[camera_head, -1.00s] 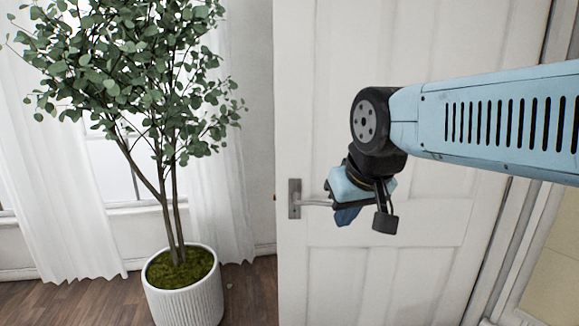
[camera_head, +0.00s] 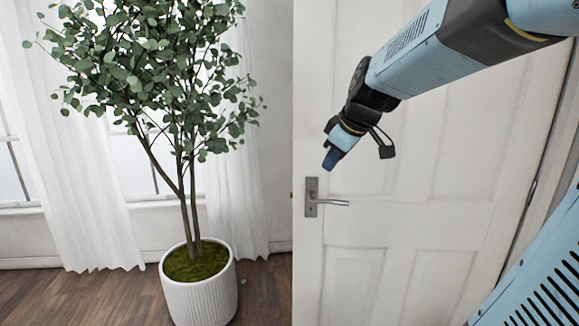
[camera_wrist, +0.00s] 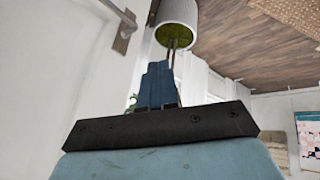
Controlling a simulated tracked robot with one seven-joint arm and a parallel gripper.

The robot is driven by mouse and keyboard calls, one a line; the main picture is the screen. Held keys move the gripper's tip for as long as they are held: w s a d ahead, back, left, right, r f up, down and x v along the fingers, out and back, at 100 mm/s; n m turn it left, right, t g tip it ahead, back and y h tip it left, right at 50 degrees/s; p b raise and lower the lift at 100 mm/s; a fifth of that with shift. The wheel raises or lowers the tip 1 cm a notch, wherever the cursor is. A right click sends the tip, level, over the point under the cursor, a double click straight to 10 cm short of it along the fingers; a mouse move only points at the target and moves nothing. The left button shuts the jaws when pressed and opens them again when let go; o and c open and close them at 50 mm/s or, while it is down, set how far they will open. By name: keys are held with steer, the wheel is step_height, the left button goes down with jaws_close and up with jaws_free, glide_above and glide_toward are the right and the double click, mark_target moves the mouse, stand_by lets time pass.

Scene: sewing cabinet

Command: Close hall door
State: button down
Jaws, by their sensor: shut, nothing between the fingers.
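The white panelled hall door (camera_head: 400,235) fills the right half of the head view and stands open, with its handle edge beside the plant. Its metal lever handle (camera_head: 325,201) is on a plate near that left edge. My gripper (camera_head: 329,163) is above the handle and apart from it, with its fingers pointing down and left. The wrist view shows the blue fingers (camera_wrist: 157,88) together with nothing between them. The handle (camera_wrist: 124,25) is at the top left there, on the door face (camera_wrist: 60,70).
A tree (camera_head: 160,80) in a white ribbed pot (camera_head: 200,295) stands left of the door's edge. White curtains (camera_head: 75,150) and a window are behind it. The frame is along the door's right side. Wooden floor (camera_head: 110,298) shows at lower left.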

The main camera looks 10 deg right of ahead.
steer(key=w+d+n, duration=0.3)
steer(key=w+n, duration=0.1)
steer(key=w, duration=0.6)
glide_toward(310, 174)
steer(key=shift+t+y, duration=0.3)
steer(key=shift+t, duration=0.1)
steer(key=f, duration=0.1)
steer(key=s+a+f, duration=0.1)
steer(key=f, duration=0.1)
steer(key=a+f, duration=0.1)
steer(key=shift+s+a+f, duration=0.1)
steer(key=shift+s+f, duration=0.1)
steer(key=shift+f, duration=0.15)
steer(key=shift+w+d+r, duration=0.1)
steer(key=shift+w+d, duration=0.15)
steer(key=shift+w, duration=0.3)
steer(key=shift+w+d, duration=0.2)
steer(key=shift+w, duration=0.35)
steer(key=shift+w+d, duration=0.25)
steer(key=shift+w, duration=0.5)
